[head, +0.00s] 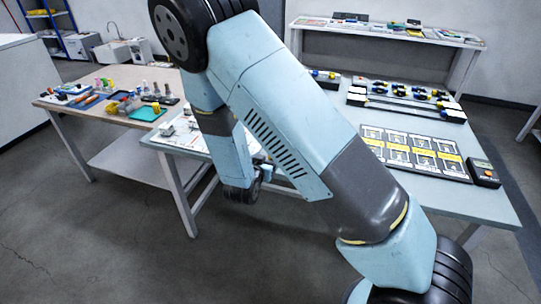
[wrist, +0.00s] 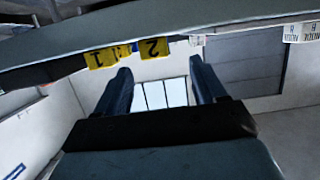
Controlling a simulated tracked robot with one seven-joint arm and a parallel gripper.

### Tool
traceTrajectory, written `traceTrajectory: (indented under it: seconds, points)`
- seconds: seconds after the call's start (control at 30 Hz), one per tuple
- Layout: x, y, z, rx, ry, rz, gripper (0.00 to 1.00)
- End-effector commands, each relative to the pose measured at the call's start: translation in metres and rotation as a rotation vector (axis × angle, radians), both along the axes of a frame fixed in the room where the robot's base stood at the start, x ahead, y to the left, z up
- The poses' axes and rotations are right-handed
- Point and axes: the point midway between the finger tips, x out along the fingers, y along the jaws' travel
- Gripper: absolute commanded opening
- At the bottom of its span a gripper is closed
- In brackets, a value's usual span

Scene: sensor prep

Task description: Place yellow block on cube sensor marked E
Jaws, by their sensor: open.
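My gripper (wrist: 161,88) shows in the wrist view with its two dark fingers apart and nothing between them. Two yellow pieces marked 1 (wrist: 101,58) and 2 (wrist: 154,48) are beyond the fingertips in the wrist view, along a grey edge. White lettered pieces (wrist: 301,32) sit along the same edge at the right. I cannot tell which thing is the yellow block. No cube marked E can be made out in either view.
The pale blue table (head: 488,205) holds a board with yellow labels (head: 415,150), a dark handheld device (head: 483,173) and blocks on rails. A wooden table (head: 62,104) at left holds many small items. A shelf bench (head: 385,42) stands behind. Grey floor is free in front.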

Motion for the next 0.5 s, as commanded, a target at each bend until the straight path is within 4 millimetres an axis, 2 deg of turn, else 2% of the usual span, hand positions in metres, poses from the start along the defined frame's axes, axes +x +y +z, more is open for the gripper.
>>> traceTrajectory:
  seconds: [0.27,0.5]
  points:
    - [0.013,-0.008,-0.004,-0.001,0.001,-0.001,0.70]
    - [0.041,-0.021,-0.012,0.000,0.000,0.000,0.70]
